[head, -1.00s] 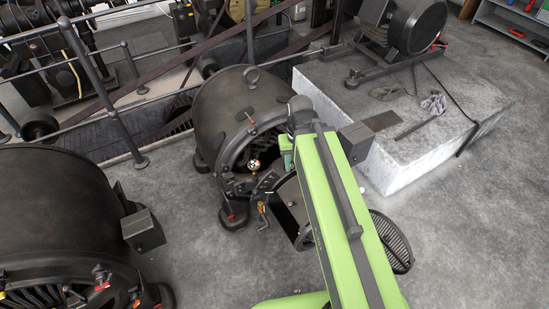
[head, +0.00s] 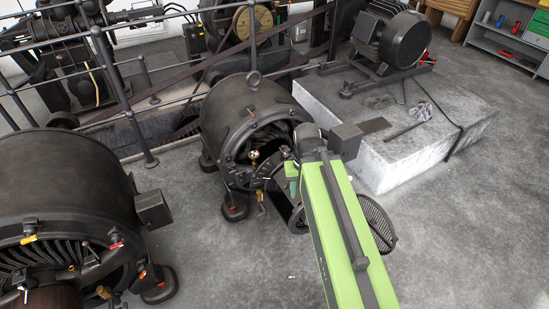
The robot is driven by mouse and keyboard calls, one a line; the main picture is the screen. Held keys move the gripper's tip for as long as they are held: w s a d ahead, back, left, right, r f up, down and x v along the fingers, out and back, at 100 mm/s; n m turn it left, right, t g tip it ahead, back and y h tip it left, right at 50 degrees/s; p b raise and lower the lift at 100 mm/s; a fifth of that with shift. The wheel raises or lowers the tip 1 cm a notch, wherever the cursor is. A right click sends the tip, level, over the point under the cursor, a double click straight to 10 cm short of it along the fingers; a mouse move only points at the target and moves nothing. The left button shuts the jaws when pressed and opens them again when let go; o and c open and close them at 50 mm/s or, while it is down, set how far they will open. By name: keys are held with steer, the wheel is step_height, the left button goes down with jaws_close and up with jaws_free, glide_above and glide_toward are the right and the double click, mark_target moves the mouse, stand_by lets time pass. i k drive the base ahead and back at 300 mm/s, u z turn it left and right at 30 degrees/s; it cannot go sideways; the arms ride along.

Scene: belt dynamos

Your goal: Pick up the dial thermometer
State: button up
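A small round dial with a pale face and dark marks, which looks like the dial thermometer (head: 254,154), shows at the front opening of the middle dynamo (head: 236,112). It is too small to read, and I cannot tell whether it is fixed there or resting. My green arm reaches up from the bottom of the head view and bends at a grey joint just right of the dial.
A second large dynamo (head: 65,185) stands at the left. A pale concrete plinth (head: 410,155) carrying a motor (head: 398,38) is at the right. Railings (head: 130,115) and belts run behind. A round grille (head: 378,222) shows right of my arm. The floor in front is clear.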

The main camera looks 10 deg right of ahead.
mark_target(254, 156)
steer(key=u, duration=0.15)
steer(key=i, duration=0.9)
steer(key=z, duration=1.45)
steer(key=k, duration=1.65)
steer(key=u, duration=0.95)
steer(key=i, duration=0.95)
